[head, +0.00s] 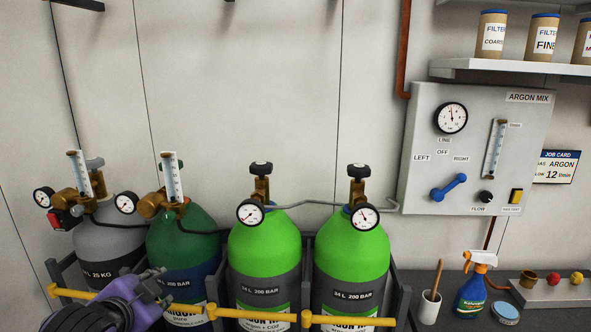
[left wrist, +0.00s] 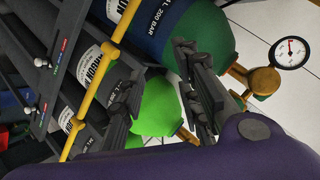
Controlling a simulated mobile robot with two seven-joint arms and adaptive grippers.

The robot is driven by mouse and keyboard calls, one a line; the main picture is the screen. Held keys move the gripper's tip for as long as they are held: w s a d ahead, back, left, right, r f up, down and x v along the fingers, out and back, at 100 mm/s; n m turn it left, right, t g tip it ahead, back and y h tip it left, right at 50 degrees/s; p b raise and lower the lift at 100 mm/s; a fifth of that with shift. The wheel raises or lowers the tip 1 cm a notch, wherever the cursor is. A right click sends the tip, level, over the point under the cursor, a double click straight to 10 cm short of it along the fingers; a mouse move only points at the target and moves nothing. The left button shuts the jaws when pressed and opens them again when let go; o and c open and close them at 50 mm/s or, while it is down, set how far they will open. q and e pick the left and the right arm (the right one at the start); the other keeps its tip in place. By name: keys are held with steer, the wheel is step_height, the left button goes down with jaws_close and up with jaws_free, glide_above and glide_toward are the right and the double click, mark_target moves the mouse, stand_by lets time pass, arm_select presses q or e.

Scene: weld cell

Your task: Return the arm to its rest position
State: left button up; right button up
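My left gripper (head: 158,287) comes in at the lower left of the head view, purple with dark grey fingers. It is in front of the dark green cylinder (head: 183,237) and close to the yellow rail (head: 258,312). In the left wrist view the two dark fingers (left wrist: 158,100) stand apart with nothing held between them. Whether a finger touches the rail cannot be told. My right gripper is in neither view.
Grey (head: 103,242) and two bright green cylinders (head: 264,247) stand in the rack with gauges on top. The argon panel (head: 475,150) is on the wall at right. A spray bottle (head: 472,292) stands on the bench below it. The wall above the cylinders is clear.

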arm_select(q)
steer(key=s+d+f+n+g, duration=0.1)
steer(key=s+f+n+g, duration=0.3)
steer(key=s+f, duration=1.1)
steer(key=s+d+f+n+g, duration=0.25)
steer(key=s+f, duration=0.35)
steer(key=s, duration=0.4)
steer(key=s+d+f+n+g, duration=0.1)
steer(key=s+f+n+g, duration=0.3)
steer(key=s, duration=0.6)
steer(key=w+d+f+m+t, duration=0.1)
steer(key=w+d+f+t, duration=0.1)
steer(key=w+f+t, duration=0.2)
steer(key=w+d+f+m+t+h, duration=0.1)
steer(key=w+d+f+t, duration=0.2)
steer(key=f, duration=0.6)
steer(key=shift+w+t, duration=0.35)
steer(key=shift+w, duration=0.05)
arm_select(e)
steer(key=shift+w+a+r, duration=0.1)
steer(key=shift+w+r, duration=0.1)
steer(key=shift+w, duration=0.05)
arm_select(q)
steer(key=shift+f, duration=0.1)
